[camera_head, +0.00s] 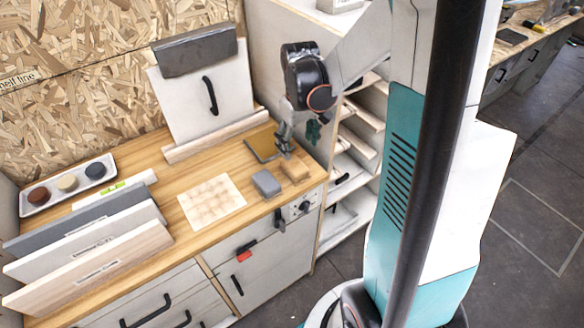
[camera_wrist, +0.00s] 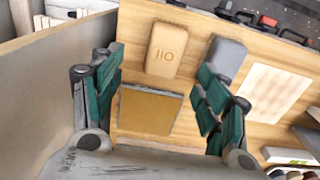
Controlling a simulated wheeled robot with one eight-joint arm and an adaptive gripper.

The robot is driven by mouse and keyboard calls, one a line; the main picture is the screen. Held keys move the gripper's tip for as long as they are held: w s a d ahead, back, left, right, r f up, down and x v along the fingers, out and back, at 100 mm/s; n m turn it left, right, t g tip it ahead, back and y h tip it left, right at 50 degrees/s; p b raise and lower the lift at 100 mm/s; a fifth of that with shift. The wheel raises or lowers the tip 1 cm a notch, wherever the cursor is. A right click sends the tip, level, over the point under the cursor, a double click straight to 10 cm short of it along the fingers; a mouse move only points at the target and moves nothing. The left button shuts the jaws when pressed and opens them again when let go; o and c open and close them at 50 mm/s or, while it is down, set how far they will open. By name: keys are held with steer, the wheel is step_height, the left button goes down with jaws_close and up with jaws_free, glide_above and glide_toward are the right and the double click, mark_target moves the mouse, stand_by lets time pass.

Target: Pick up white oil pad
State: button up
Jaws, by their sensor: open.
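A round cream-white pad (camera_head: 67,183), which looks like the white oil pad, sits in the middle of a light tray (camera_head: 50,197) at the left back of the workbench. A reddish-brown pad (camera_head: 39,196) lies on its left and a dark pad (camera_head: 95,170) on its right. My gripper (camera_head: 299,137) is above the right end of the bench, far from the tray. In the wrist view its fingers (camera_wrist: 160,85) are spread with nothing between them. The tray shows only partly at that view's lower right, where I cannot clearly tell the pads apart.
Below my gripper lie an olive-brown square (camera_head: 261,143), a tan block marked 110 (camera_wrist: 162,50) and a grey block (camera_head: 266,183). A pale patterned square (camera_head: 211,200) lies mid-bench. Upright boards (camera_head: 90,270) stand in front of the tray. A shelf unit stands right of the bench.

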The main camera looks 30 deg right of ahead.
mark_target(295, 165)
step_height(295, 165, down, 4)
steer(key=shift+f+b, duration=0.1)
steer(key=shift+b, duration=0.35)
steer(key=shift+w+a+f+b, duration=0.15)
steer(key=shift+f+b, duration=0.2)
steer(key=shift+f, duration=0.55)
steer(key=shift+s+a+f+b, duration=0.1)
steer(key=shift+f+b, duration=0.2)
steer(key=shift+f, duration=0.55)
steer(key=shift+w+a+f+b, duration=0.15)
steer(key=shift+f+b, duration=0.2)
steer(key=shift+f, duration=0.55)
steer(key=shift+c, duration=0.5)
steer(key=c, duration=1.2)
steer(key=shift+o, duration=0.2)
steer(key=shift+r, duration=0.15)
step_height(295, 165, up, 20)
steer(key=p, duration=0.5)
steer(key=shift+p, duration=0.35)
